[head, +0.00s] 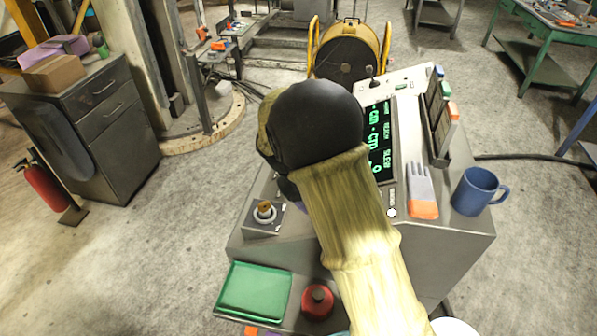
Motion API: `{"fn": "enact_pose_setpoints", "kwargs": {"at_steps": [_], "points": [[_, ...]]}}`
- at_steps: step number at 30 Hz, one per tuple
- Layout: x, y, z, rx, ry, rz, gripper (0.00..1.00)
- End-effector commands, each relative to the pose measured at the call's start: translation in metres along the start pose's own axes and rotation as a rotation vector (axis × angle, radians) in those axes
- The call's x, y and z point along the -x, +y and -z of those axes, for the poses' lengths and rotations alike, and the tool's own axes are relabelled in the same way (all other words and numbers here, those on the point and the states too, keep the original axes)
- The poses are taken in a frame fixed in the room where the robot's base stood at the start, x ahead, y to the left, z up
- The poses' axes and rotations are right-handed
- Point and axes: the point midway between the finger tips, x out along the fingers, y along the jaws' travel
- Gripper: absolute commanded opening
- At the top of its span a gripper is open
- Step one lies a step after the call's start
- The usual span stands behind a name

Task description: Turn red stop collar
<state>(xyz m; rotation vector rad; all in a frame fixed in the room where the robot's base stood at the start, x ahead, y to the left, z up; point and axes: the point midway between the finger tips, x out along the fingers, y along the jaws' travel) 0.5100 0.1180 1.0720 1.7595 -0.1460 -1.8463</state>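A round red piece with a dark knob on top (318,300) stands at the lower front, right of the green tray; I cannot tell whether it is the stop collar. A small fitting with a pale ring and an orange-brown top (264,212) sits on a dark plate at the left of the grey console (430,250). No other red collar is clearly visible. My arm's pale sleeve and black joint cross the middle of the console and hide part of it. My gripper is not visible; the arm hides whatever lies behind it.
A lit green readout (381,140), a grey and orange glove (422,192) and a blue mug (478,190) are on the console's right half. A green tray (254,290) is at the front left. A drawer cabinet (100,110) and fire extinguisher (47,186) stand left across open floor.

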Motion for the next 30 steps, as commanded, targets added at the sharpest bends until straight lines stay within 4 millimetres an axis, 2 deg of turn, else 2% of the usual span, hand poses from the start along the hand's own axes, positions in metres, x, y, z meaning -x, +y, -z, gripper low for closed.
{"fn": "enact_pose_setpoints", "kwargs": {"at_steps": [21, 25, 30], "points": [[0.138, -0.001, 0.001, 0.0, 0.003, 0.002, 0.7], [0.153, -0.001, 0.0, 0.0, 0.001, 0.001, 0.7], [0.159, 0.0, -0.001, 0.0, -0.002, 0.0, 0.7]]}}
